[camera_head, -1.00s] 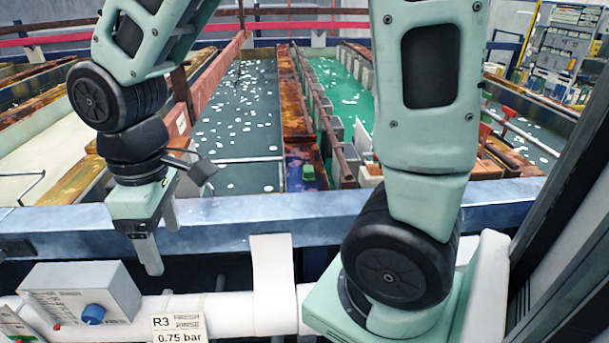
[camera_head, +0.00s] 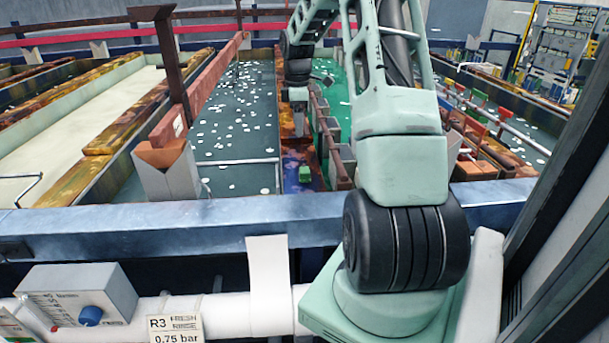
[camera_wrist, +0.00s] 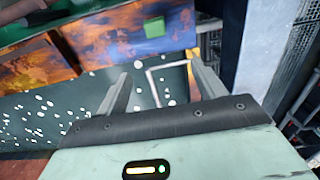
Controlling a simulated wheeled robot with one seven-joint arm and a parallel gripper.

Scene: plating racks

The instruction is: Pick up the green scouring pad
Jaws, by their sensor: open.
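The green scouring pad (camera_head: 305,174) is a small green block. It lies on the rusty, purple-stained ledge (camera_head: 291,184) between two tanks, towards the near end of that ledge. It also shows in the wrist view (camera_wrist: 154,27), near the top. My gripper (camera_head: 299,121) is open and empty, above the ledge and beyond the pad in the head view. In the wrist view its two fingers (camera_wrist: 160,82) are apart with the dark tank liquid behind them, and the pad lies apart from them, past the fingertips.
A dark liquid tank (camera_head: 238,130) with floating white bits lies left of the ledge. A green liquid tank (camera_head: 338,85) and a brown rail with grey boxes (camera_head: 330,135) lie right. A blue beam (camera_head: 200,222) crosses in front. A rusty post (camera_head: 172,75) stands left.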

